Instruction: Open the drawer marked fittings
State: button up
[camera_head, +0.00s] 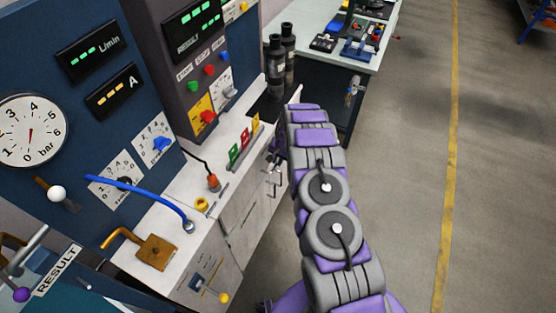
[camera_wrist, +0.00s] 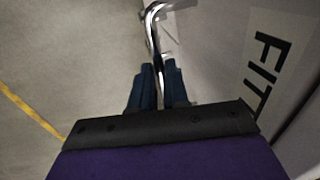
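The drawer front (camera_wrist: 228,62) is pale grey and carries a white label with large black letters, of which "FIT" (camera_wrist: 262,70) shows; the rest is cut off by my wrist. A shiny bent metal handle (camera_wrist: 154,30) stands out from it. My gripper (camera_wrist: 158,72) has its two dark blue fingers on either side of the handle's bar, close against it, with no clear gap. In the head view, my arm reaches along the cabinet front, and my gripper (camera_head: 279,150) is small and partly hidden there. I cannot tell whether the drawer is pulled out at all.
A white worktop (camera_head: 185,205) with a blue hose (camera_head: 140,190), a brass block (camera_head: 157,252) and coloured tags runs above the cabinet. An instrument panel stands behind it at left. A second bench (camera_head: 375,50) is farther back. The floor at right is clear.

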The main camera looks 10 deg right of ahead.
grip_shut()
jog(key=s+d, duration=0.7)
jog(key=d, duration=0.3)
jog(key=s+d, duration=0.7)
jog(key=d, duration=0.3)
jog(key=shift+s, duration=0.15)
jog(key=o, duration=0.5)
grip_release()
notch_tip(320, 180, up, 17)
jog(key=s+d+p, duration=0.2)
jog(key=p, duration=0.1)
jog(key=shift+d+p, duration=0.35)
